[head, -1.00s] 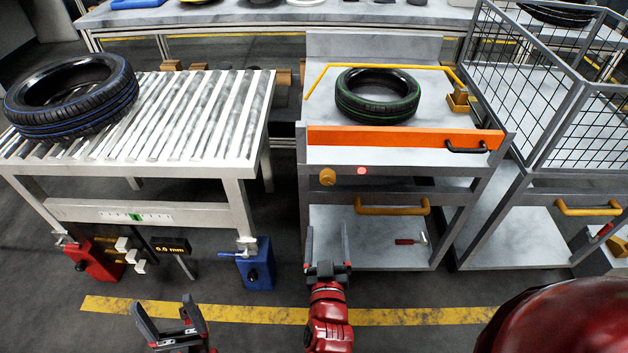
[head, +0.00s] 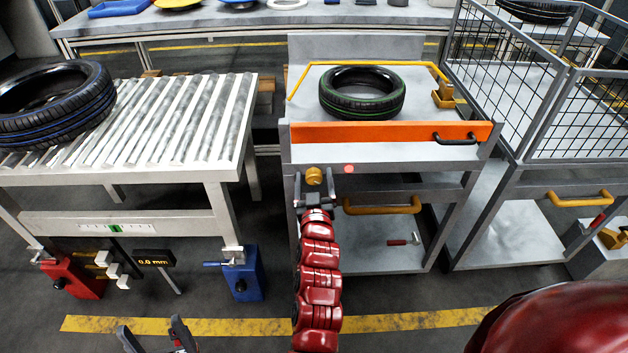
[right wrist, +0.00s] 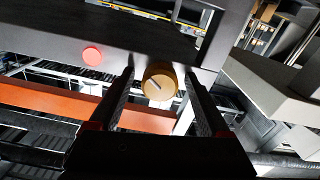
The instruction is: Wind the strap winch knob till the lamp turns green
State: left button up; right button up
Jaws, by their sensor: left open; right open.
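The strap winch knob (head: 314,176) is a round ochre knob on the front rail of the middle cart. In the right wrist view the knob (right wrist: 160,81) sits between the open fingers of my right gripper (right wrist: 160,88), and I cannot tell if they touch it. The lamp (head: 348,169) to the right of the knob glows red; it also shows in the right wrist view (right wrist: 92,55). In the head view my right gripper (head: 317,185) is at the knob. My left gripper (head: 152,334) is open and empty low at the bottom edge.
A green-marked tyre (head: 362,93) lies on the cart behind an orange strap (head: 390,133). A yellow handle (head: 382,206) is below the rail, right of my right arm. A roller conveyor (head: 190,125) with a blue-marked tyre (head: 50,105) stands left. A wire cage (head: 520,80) stands right.

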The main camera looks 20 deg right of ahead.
jog(key=shift+w, duration=0.1)
grip_shut()
dwell(0.4)
jog(key=shift+m, duration=0.3)
jog(key=m, duration=0.5)
jog(key=shift+p, duration=0.35)
jog(key=m, duration=0.6)
jog(key=shift+m, duration=0.3)
